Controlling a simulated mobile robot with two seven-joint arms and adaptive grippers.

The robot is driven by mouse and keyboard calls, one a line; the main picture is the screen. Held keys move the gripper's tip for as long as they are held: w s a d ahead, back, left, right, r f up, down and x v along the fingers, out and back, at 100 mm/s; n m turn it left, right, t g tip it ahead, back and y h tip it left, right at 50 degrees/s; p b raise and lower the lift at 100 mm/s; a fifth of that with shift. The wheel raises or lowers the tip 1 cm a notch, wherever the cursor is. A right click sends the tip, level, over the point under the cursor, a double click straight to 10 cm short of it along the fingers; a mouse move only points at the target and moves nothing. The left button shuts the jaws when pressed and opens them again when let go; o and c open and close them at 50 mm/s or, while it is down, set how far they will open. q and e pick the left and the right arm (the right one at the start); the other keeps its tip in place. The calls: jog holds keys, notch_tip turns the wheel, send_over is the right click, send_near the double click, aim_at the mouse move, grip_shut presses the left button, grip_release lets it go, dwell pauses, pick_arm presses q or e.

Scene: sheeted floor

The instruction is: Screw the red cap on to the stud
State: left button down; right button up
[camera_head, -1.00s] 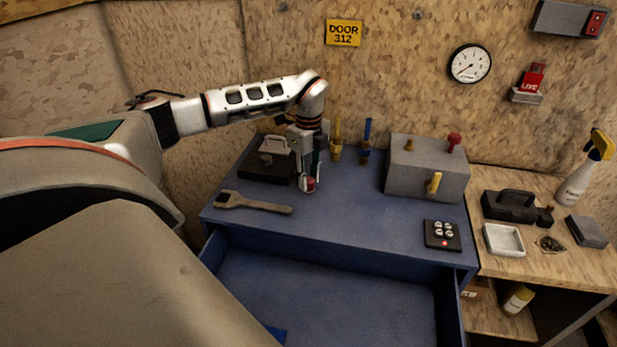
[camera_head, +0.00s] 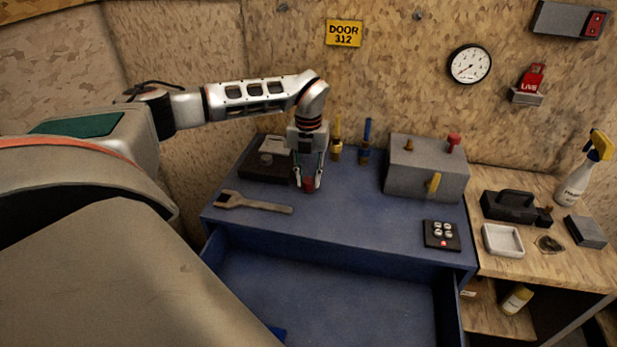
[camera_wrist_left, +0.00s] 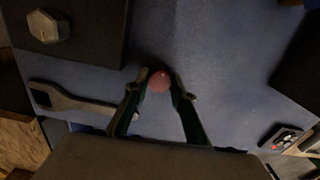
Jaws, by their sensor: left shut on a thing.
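The red cap (camera_head: 309,186) is between the fingertips of my left gripper (camera_head: 307,182), which points down over the blue worktop and is shut on it. The cap also shows as a round red top in the left wrist view (camera_wrist_left: 160,80), with a finger on each side. Whether it touches the worktop I cannot tell. A small brass stud-like post (camera_head: 409,144) stands on top of the grey box (camera_head: 417,177). A grey hexagonal piece (camera_wrist_left: 47,26) sits on the dark block (camera_head: 258,170) left of the gripper. My right gripper is not in view.
A wrench (camera_head: 252,203) lies left of the gripper. Two upright tools, yellow-handled (camera_head: 337,140) and blue-handled (camera_head: 366,140), stand behind it. The grey box carries a red knob (camera_head: 454,140) and yellow lever (camera_head: 434,183). An open drawer (camera_head: 330,300) juts out in front.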

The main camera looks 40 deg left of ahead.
pick_arm(q)
jog(key=m, duration=0.8)
jog(key=c, duration=1.6)
grip_release()
jog(key=shift+c, duration=0.9)
